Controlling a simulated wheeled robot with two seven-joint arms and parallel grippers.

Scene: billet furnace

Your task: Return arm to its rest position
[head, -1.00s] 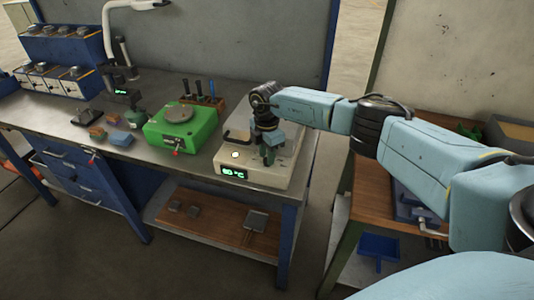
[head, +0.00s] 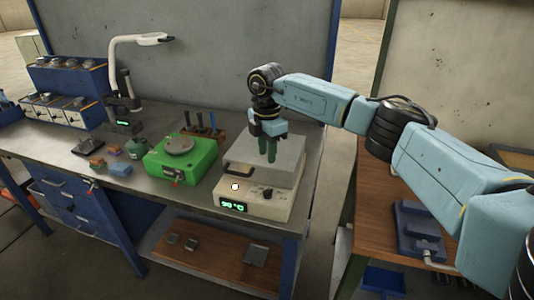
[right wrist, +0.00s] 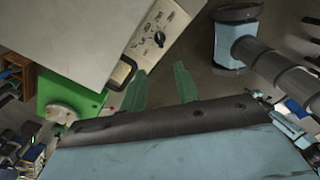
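My right gripper (head: 267,152) hangs fingers-down above the beige heating unit (head: 283,203), clear of its grey top. Its two green fingers are apart with nothing between them; they also show in the right wrist view (right wrist: 160,88). The unit's front has a lit white button (head: 235,187), a black knob (head: 267,193) and a green display (head: 233,206) that seems to read 90 °C. A dark handle sits at its left side. My left gripper is not in any view.
A green device (head: 180,160) with a round plate stands left of the unit. Behind it is a wooden rack (head: 202,133) with dark-handled tools. A white lamp arm (head: 140,40) rises at the back. A wooden table (head: 385,215) with a blue fixture is at right.

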